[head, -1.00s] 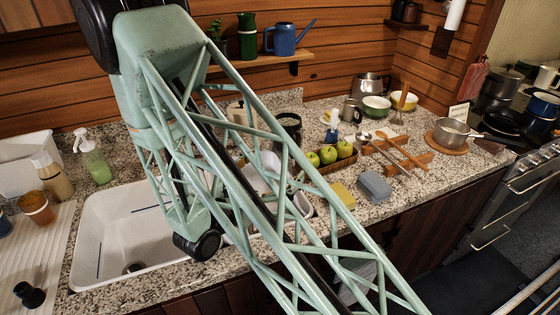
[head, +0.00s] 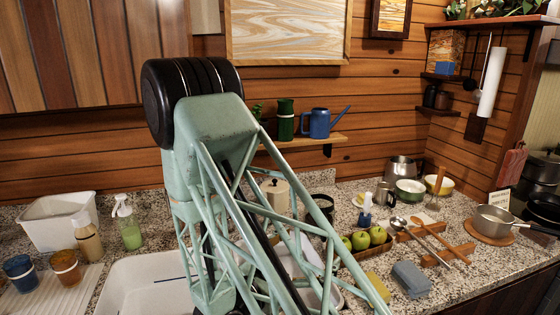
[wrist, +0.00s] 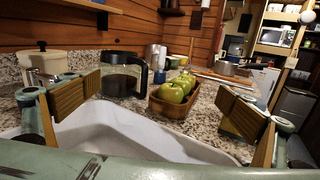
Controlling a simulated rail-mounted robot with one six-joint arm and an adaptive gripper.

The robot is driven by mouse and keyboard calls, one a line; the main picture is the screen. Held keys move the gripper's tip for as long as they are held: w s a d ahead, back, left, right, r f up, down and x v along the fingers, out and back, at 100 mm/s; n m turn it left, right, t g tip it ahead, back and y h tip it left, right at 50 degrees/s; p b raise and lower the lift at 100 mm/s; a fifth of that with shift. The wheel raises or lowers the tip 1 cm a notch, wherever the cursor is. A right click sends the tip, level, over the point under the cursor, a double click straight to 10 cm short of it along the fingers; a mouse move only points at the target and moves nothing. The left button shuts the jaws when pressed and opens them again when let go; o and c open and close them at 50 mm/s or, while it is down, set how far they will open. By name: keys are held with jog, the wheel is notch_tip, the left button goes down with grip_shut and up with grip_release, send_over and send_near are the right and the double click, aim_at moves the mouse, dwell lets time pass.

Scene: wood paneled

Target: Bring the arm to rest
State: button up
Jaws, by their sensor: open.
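My gripper (wrist: 158,112) shows in the wrist view with its two padded fingers wide apart and nothing between them. It is over the white sink basin (wrist: 130,132). Beyond the fingers are a glass coffee pot (wrist: 122,78) with a black handle and a wooden tray (wrist: 172,108) of green apples (wrist: 178,90). In the head view my pale green lattice arm stands in front of the sink and hides the gripper. The apples (head: 362,240) show to the right of the arm.
A blue-grey sponge block (head: 411,279) and a yellow sponge (head: 374,286) lie on the counter. A saucepan (head: 494,220) stands at the right. A spray bottle (head: 128,222) and a white bin (head: 58,219) stand at the left. A shelf with a blue watering can (head: 318,123) is behind the arm.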

jog(key=s+d+r+m+g+h, duration=0.2)
jog(key=s+d+r+m+g, duration=0.35)
jog(key=d+r, duration=0.4)
jog(key=s+d+r+m+g+y, duration=0.1)
jog(key=s+d+r+m+g, duration=0.2)
jog(key=s, duration=0.4)
jog(key=s+d+r+m+g+y, duration=0.1)
jog(key=s+d+m+g, duration=0.1)
jog(key=s+d+m, duration=0.35)
jog(key=s+d+r+m+g+y, duration=0.1)
jog(key=s+d+r+m+g, duration=0.15)
jog(key=s+d, duration=0.4)
jog(key=s+a+r+m+g+y, duration=0.1)
jog(key=s+a+m+y, duration=0.15)
jog(key=s, duration=0.35)
jog(key=s+a+m+y, duration=0.1)
jog(key=s+m+y, duration=0.15)
jog(key=s, duration=0.35)
jog(key=s+a+r+m+t+y, duration=0.5)
jog(key=s+a+r+y, duration=0.1)
jog(key=a, duration=0.4)
jog(key=shift+s+r+y, duration=0.15)
jog(key=shift+r+y, duration=0.1)
jog(key=shift+y, duration=0.05)
jog(key=shift+c, duration=0.5)
dwell(0.4)
